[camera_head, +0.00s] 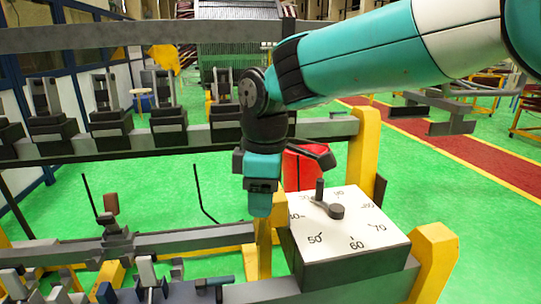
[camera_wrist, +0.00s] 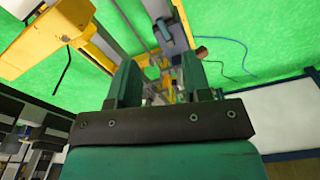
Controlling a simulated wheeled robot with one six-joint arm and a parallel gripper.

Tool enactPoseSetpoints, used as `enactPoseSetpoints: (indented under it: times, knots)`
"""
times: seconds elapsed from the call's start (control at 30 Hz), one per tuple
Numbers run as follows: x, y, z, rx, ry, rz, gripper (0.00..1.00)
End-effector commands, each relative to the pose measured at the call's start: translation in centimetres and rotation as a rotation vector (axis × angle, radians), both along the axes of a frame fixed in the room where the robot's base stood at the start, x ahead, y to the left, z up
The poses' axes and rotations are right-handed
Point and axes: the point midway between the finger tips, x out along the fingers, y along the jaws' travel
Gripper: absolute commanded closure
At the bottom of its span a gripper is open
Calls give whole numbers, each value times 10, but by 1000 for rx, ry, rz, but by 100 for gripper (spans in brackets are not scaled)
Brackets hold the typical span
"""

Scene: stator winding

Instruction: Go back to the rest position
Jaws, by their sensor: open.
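My gripper (camera_head: 262,205) hangs from my teal and black arm in the middle of the head view, pointing down. It is just left of the white dial box, and I cannot tell how far apart they are in depth. In the wrist view my gripper (camera_wrist: 158,82) shows two teal fingers standing apart with nothing between them. The white dial box (camera_head: 362,225) has printed numbers such as 50, 60 and 70 on top and a dark lever (camera_head: 328,206).
A bench with several tools (camera_head: 150,280) lies at the lower left. A grey rail (camera_head: 200,139) with several dark fixtures runs behind my gripper. A yellow post (camera_head: 364,140) stands behind the dial box, beside a red object (camera_head: 300,168). Green floor (camera_head: 440,185) is clear at the right.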

Motion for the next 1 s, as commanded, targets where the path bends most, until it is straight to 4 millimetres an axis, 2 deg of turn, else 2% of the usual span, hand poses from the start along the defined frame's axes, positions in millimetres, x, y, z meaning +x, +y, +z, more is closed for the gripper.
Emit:
enactPoseSetpoints:
  times: [0.03,0.17,0.2,0.3,0.4,0.5,0.63,1.0]
  knots:
    - [-8,-33,12,25,6,-95,55]
    - [-46,-101,24,90,41,-344,55]
    - [-62,-119,26,112,55,-421,55]
    - [-105,-157,23,166,96,-605,55]
    - [-144,-181,16,214,136,-764,55]
    - [-175,-194,7,248,173,-879,55]
    - [-196,-201,1,272,200,-958,55]
    - [-198,-201,0,275,202,-968,55]
